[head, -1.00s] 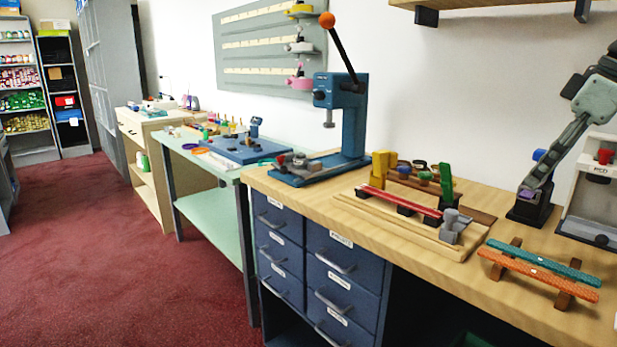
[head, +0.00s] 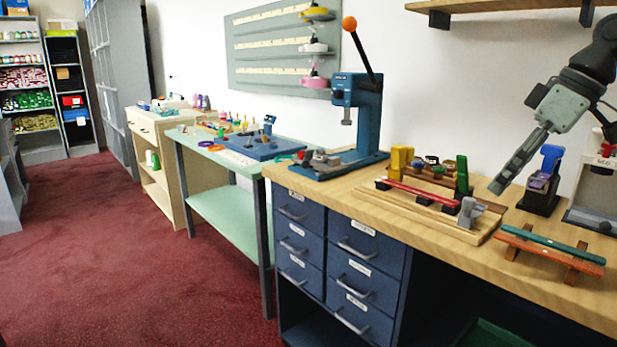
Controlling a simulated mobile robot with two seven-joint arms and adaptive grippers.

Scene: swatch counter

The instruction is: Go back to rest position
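My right gripper (head: 496,187) comes in from the right, above the wooden workbench (head: 408,205). Its grey fingers point down and left and show edge-on, so their gap cannot be made out. Nothing shows held at the tips. A small black stand (head: 538,201) with a purple piece and a blue top is upright on the bench just right of the fingertips, apart from them in the picture. My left gripper is not in view.
A teal and orange strip rack (head: 548,248) lies at the front right, beside a white-framed device (head: 597,190). A wooden jig with a red bar (head: 417,193) and a blue lever press (head: 355,120) stand further left. A shelf (head: 500,5) hangs above.

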